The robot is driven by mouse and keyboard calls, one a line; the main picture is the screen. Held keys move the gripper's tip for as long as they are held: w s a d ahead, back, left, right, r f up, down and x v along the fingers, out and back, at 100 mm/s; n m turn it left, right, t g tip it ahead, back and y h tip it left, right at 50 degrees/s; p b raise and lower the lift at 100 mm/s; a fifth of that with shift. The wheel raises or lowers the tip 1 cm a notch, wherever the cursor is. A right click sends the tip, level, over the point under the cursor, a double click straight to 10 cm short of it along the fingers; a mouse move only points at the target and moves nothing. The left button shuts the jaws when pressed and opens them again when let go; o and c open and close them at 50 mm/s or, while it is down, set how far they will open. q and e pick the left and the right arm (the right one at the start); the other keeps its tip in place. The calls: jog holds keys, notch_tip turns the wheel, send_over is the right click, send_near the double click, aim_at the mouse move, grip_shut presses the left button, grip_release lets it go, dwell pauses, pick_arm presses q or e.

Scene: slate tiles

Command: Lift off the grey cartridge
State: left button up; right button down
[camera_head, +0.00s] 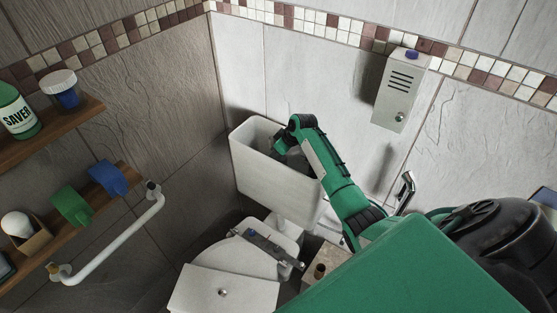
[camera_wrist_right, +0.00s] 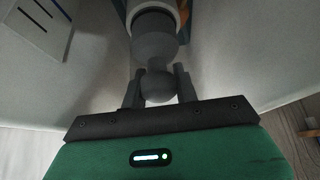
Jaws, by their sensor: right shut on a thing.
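The grey cartridge (camera_wrist_right: 154,48) shows in the right wrist view, with a rounded knob at its near end. My right gripper (camera_wrist_right: 158,88) is shut on this knob, one finger on each side. In the head view my right arm reaches over the rim of the open white cistern (camera_head: 272,182), and the right gripper (camera_head: 288,148) is down inside it. There the arm and the cistern wall hide most of the cartridge. Below the cartridge's grey part, a white collar and some blue and orange show in the wrist view. My left gripper is not in view.
A white lid (camera_head: 200,290) with a round button lies in front of the toilet. A grey bar-like part (camera_head: 268,247) rests on the toilet. A metal wall box (camera_head: 402,90) hangs at the right. Wooden shelves and a white grab rail (camera_head: 115,240) are at the left.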

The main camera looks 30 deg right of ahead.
notch_tip(320, 180, up, 20)
jog(key=b, duration=0.3)
jog(key=shift+b, duration=0.4)
notch_tip(320, 180, up, 2)
jog(key=shift+r+p, duration=0.1)
jog(key=shift+p, duration=1.15)
